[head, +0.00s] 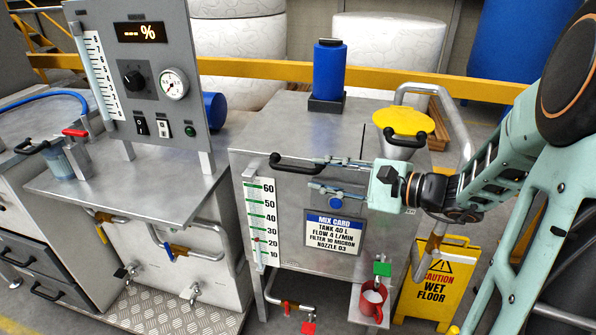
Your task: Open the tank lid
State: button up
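The metal tank (262,140) stands in the middle of the head view, with a flat grey top. A black bar handle (292,163) is on its front upper edge; the top looks closed. A yellow round cover (403,120) with a black handle sits on a funnel-like neck at the tank's right; I cannot tell which one is the tank lid. My gripper (316,175) is in front of the tank, pointing left, its fingers spread one above the other with nothing between them. The upper fingertip is close to the black bar handle's right end; contact cannot be told.
A blue bottle (329,70) stands on the tank top. A scale (261,225) and mix card (334,233) are on the tank's front. A red mug (372,298) sits low right, near a yellow wet-floor sign (437,281). A control panel (148,60) stands left.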

aim_at(302, 171)
jog(key=b+x, duration=0.1)
jog(key=x, duration=0.6)
jog(key=shift+w+a+f, duration=0.15)
jog(key=shift+c, duration=0.7)
grip_shut()
